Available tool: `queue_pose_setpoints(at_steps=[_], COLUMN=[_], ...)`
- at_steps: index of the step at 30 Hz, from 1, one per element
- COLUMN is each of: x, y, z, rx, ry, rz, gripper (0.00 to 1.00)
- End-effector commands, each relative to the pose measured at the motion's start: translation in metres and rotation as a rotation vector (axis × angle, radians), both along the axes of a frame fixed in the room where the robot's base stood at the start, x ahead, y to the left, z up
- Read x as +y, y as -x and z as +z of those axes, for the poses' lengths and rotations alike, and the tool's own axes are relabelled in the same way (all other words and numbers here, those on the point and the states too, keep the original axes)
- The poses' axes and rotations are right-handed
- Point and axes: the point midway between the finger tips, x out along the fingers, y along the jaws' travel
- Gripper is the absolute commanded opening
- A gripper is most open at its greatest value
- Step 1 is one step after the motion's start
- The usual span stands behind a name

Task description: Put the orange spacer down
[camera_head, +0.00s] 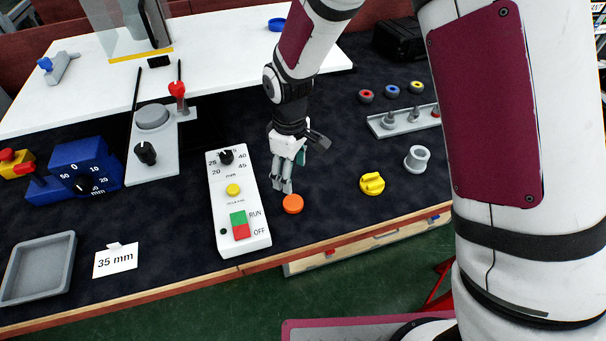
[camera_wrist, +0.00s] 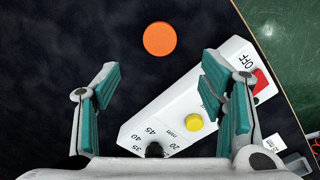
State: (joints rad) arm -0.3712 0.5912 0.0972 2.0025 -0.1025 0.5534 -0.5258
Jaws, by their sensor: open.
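The orange spacer (camera_head: 292,204) is a flat round disc lying on the dark mat, just right of the white control box (camera_head: 258,236). In the wrist view the spacer (camera_wrist: 160,39) lies beyond the fingertips, at the top middle. My gripper (camera_head: 284,186) is above the mat, a little behind and left of the spacer in the head view. In the wrist view my gripper (camera_wrist: 158,85) has its teal-padded fingers wide apart, with nothing between them. The spacer is apart from the fingers.
The control box (camera_wrist: 170,125) lies under the right finger in the wrist view. A yellow knob (camera_head: 372,184) and a grey flanged ring (camera_head: 417,159) stand to the right. A grey tray (camera_head: 72,268) and a "35 mm" card (camera_head: 116,261) are at the left front. Mat around the spacer is clear.

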Motion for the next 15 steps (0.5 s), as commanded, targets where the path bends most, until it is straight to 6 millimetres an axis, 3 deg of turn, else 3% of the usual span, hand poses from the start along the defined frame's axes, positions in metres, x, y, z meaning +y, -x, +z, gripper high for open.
queue_pose_setpoints(at_steps=[8,11,15], x=[-0.002,-0.012,-0.042], y=[-0.001,-0.001,0.005], z=[0.007,0.027,0.079], rx=[-0.005,-0.023,-0.069], ry=[-0.002,-0.003,-0.01], rz=[-0.008,-0.044,-0.158], gripper=[0.64,0.64,0.64])
